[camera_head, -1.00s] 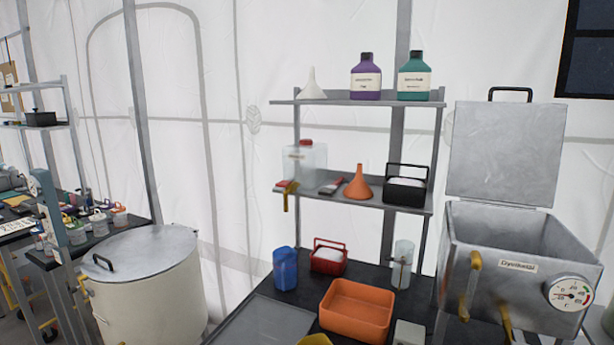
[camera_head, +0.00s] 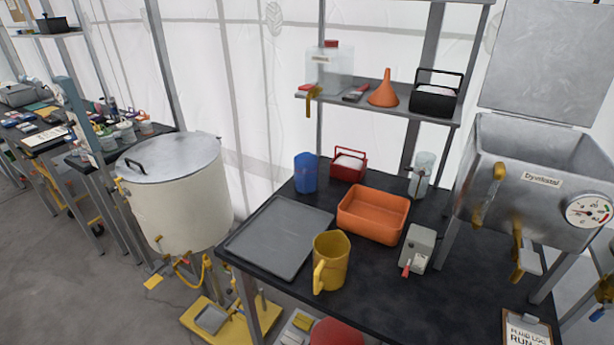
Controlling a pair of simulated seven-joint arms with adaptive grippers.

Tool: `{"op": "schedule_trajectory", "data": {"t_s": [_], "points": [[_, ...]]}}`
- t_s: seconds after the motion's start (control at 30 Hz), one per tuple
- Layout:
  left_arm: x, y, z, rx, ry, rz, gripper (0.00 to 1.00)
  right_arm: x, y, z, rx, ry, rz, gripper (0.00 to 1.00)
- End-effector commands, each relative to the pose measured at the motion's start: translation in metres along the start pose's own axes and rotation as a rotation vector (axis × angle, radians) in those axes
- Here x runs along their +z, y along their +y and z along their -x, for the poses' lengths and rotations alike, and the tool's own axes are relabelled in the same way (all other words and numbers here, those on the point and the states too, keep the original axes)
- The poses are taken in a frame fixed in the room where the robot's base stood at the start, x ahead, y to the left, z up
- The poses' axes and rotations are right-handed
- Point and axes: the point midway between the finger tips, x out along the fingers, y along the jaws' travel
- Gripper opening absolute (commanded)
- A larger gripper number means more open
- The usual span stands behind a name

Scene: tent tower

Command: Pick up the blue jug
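The blue jug (camera_head: 306,173) stands upright on the black table (camera_head: 390,285), towards its back left corner. It is left of a red carrier (camera_head: 348,165) with white contents, and behind the grey tray (camera_head: 279,237). A yellow jug (camera_head: 331,262) with its handle towards the front left stands nearer, at the tray's right edge. Neither of my grippers shows in the head view.
An orange bin (camera_head: 372,214) sits mid-table, with a grey box (camera_head: 417,248) to its right. A clear cylinder (camera_head: 421,174) stands behind. A shelf (camera_head: 385,104) overhangs the back. A metal tank (camera_head: 535,190) stands right, a large white drum (camera_head: 178,195) left.

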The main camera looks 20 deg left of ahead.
Motion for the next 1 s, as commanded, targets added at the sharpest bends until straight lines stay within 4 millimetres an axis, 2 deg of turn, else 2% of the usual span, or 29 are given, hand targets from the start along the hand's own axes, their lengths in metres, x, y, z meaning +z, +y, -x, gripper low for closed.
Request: {"op": "schedule_trajectory", "data": {"t_s": [0.33, 0.37, 0.4, 1.0], "points": [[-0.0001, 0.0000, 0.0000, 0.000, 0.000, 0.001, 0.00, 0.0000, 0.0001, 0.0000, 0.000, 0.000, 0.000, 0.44], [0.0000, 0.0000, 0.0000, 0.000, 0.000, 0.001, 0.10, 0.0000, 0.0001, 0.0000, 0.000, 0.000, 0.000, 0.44], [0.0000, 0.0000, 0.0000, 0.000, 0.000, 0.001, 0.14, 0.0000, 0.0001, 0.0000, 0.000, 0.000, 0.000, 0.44], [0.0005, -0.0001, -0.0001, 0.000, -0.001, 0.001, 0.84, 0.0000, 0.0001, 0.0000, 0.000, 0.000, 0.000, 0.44]]}}
